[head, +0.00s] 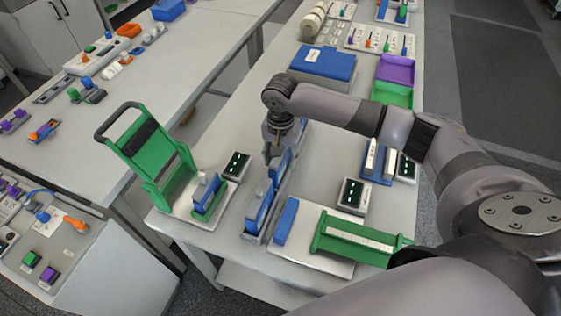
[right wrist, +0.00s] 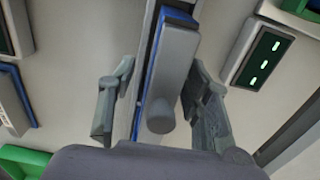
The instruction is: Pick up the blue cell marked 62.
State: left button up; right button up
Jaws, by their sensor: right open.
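My right gripper (head: 271,155) points down over a row of upright blue-and-grey cells in the middle of the near bench. In the right wrist view the gripper (right wrist: 157,105) is open. Its fingers stand on either side of a blue-and-grey cell (right wrist: 176,62) with a grey round end, with gaps visible. In the head view a blue cell (head: 279,170) stands under the gripper and another blue cell (head: 256,212) stands nearer in the same row. I cannot read a 62 on any of them. My left gripper is out of view.
A green-framed stand (head: 145,150) and a blue cell in a green holder (head: 207,192) are on the left. A small display box (head: 236,166) is close by. On the right are a green clamp fixture (head: 350,238), another display box (head: 352,195) and white cells (head: 371,158).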

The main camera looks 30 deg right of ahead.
jog(key=shift+c, duration=0.4)
grip_shut()
jog(key=shift+w+r, duration=0.1)
dwell(0.4)
